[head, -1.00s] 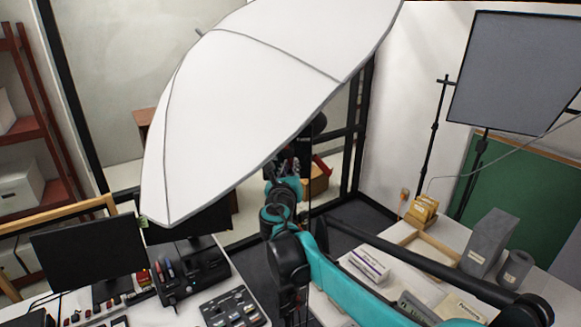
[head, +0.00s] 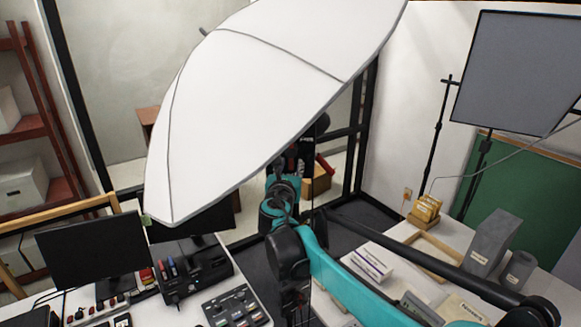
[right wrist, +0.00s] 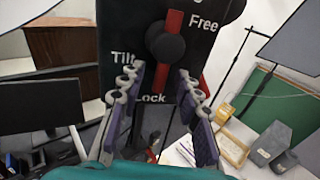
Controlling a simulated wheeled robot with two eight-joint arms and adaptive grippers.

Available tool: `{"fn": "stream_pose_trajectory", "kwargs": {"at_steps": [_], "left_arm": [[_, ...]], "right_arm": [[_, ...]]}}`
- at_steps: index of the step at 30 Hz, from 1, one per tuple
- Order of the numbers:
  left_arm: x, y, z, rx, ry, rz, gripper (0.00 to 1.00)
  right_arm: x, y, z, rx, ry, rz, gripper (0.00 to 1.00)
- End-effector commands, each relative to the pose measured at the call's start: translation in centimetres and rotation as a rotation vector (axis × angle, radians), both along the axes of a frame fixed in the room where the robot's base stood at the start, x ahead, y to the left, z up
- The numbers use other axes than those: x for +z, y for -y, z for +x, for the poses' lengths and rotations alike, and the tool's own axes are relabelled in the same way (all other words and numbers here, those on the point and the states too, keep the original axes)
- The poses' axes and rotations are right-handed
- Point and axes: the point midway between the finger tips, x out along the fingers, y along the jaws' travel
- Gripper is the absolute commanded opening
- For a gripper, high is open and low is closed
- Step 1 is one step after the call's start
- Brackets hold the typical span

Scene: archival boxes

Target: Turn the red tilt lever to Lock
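The red tilt lever (right wrist: 175,24) shows in the right wrist view on a black block (right wrist: 124,28), with a round black knob over its middle. It stands nearly upright, its top leaning right. The block reads "Free" at upper right, "Tilt" at left and "Lock" below. My right gripper (right wrist: 162,72) is open and empty, its two padded fingers spread just below the lever, one on each side. I cannot tell whether they touch the block. In the head view my right gripper (head: 277,165) is small, under the umbrella's edge. My left gripper is not in view.
A large white umbrella (head: 260,90) hangs over the centre, close to my right arm. Monitors (head: 92,252) and a control panel (head: 237,307) stand at lower left. A table at right holds a wooden tray (head: 437,262), grey blocks (head: 491,243) and boxes (head: 368,263).

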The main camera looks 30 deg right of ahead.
Motion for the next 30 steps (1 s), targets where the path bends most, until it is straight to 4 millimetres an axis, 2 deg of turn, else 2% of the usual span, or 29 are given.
{"fn": "stream_pose_trajectory", "kwargs": {"at_steps": [8, 21, 24, 30], "left_arm": [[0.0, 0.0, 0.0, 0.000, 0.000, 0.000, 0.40], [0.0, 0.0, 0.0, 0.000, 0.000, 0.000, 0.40], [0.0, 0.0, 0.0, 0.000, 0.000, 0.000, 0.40], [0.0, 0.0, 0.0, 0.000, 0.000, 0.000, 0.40]], "right_arm": [[0.1, -0.7, -0.8, 0.002, -0.001, -0.001, 0.33], [0.5, -5.9, -7.9, 0.003, 0.000, -0.001, 0.33], [0.6, -6.7, -8.9, 0.002, 0.000, 0.000, 0.33], [0.6, -7.2, -9.6, 0.000, 0.000, 0.000, 0.33]]}}
